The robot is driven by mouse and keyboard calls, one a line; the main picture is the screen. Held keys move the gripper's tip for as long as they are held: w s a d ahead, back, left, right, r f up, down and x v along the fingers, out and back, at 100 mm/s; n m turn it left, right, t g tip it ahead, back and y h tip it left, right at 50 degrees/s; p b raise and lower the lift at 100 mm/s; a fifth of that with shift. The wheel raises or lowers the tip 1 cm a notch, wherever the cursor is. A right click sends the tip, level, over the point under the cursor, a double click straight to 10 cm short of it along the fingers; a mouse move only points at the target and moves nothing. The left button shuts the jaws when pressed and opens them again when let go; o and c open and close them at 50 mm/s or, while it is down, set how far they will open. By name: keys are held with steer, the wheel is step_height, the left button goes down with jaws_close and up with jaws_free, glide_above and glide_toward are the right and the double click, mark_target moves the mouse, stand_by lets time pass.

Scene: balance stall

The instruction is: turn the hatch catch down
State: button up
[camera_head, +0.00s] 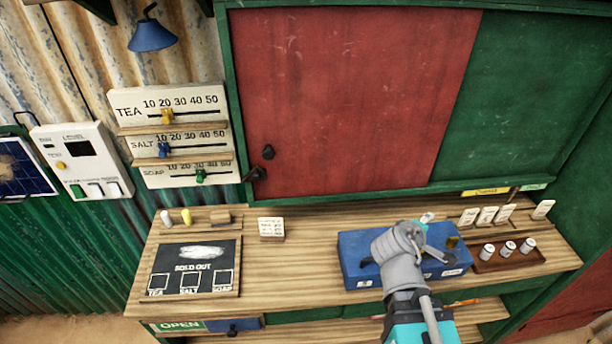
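The hatch is a red panel (345,95) in a green frame above the counter. A small black catch (258,174) sits at the hatch's lower left edge, by the frame. It appears to lie slanted, with one end toward the left; its exact angle is too small to tell. A black knob (268,152) is just above it on the red panel. My arm reaches up from the bottom over the blue box, well right of the catch.
A blue box (355,262) stands on the counter under my arm. A wooden tray (510,262) with several small cylinders is to its right. The counter below the catch is fairly clear.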

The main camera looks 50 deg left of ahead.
steer(key=s+a+r+n+t+y+b, duration=0.1)
steer(key=s+a+r+n+y, duration=0.2)
steer(key=s+a+n+y, duration=0.8)
steer(key=n+g+y+b, duration=0.2)
steer(key=n+g+y, duration=0.15)
steer(key=n, duration=0.45)
glide_toward(256, 179)
steer(key=v, duration=0.3)
steer(key=shift+s+r+h, duration=0.15)
steer(key=shift+r+h, duration=0.1)
steer(key=shift+r, duration=0.1)
steer(key=shift+a, duration=0.1)
steer(key=shift+x, duration=6.8)
jaws_close()
